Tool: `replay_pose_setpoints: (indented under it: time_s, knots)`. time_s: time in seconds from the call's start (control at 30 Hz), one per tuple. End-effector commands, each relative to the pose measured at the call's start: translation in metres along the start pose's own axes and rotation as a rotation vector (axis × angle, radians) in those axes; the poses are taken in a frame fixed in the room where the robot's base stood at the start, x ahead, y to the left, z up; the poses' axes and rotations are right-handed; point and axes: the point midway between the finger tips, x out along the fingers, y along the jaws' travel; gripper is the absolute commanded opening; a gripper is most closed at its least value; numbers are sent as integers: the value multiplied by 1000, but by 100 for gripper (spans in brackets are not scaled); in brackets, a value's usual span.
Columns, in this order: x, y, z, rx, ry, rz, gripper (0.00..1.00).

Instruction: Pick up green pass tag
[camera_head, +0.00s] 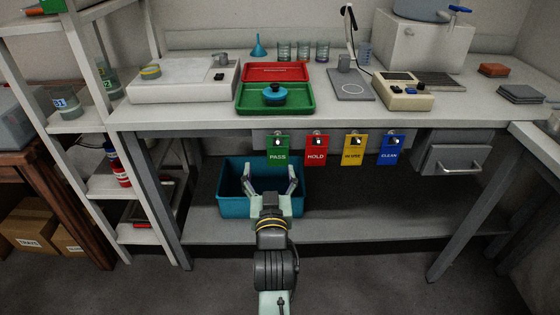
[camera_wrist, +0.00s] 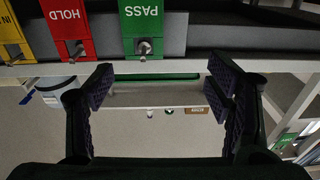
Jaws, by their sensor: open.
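The green PASS tag (camera_head: 278,156) hangs from a hook on the front edge of the bench in the head view. In the wrist view, which looks upside down, the tag (camera_wrist: 141,20) is at the top, left of centre, with its hook below the lettering. My gripper (camera_head: 270,178) is open and empty, its fingers spread below the tag in the head view. In the wrist view the gripper (camera_wrist: 160,88) shows nothing between its fingers, and the tag lies beyond the fingertips, apart from them.
A red HOLD tag (camera_head: 316,154), a yellow tag (camera_head: 353,152) and a blue CLEAN tag (camera_head: 390,154) hang to the right. A blue bin (camera_head: 233,205) stands on the lower shelf behind my gripper. A green tray (camera_head: 302,98) and a red tray (camera_head: 300,71) sit on the bench above.

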Motion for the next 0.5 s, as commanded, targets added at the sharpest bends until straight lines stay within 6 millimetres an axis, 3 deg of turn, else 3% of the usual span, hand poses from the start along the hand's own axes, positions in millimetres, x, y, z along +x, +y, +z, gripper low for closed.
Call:
replay_pose_setpoints:
  time_s: [0.03,0.17,0.5]
  knots:
    - [-3,10,12,-2,-25,22,73]
    - [-3,22,24,-4,-57,46,73]
    - [44,25,27,-4,-58,47,73]
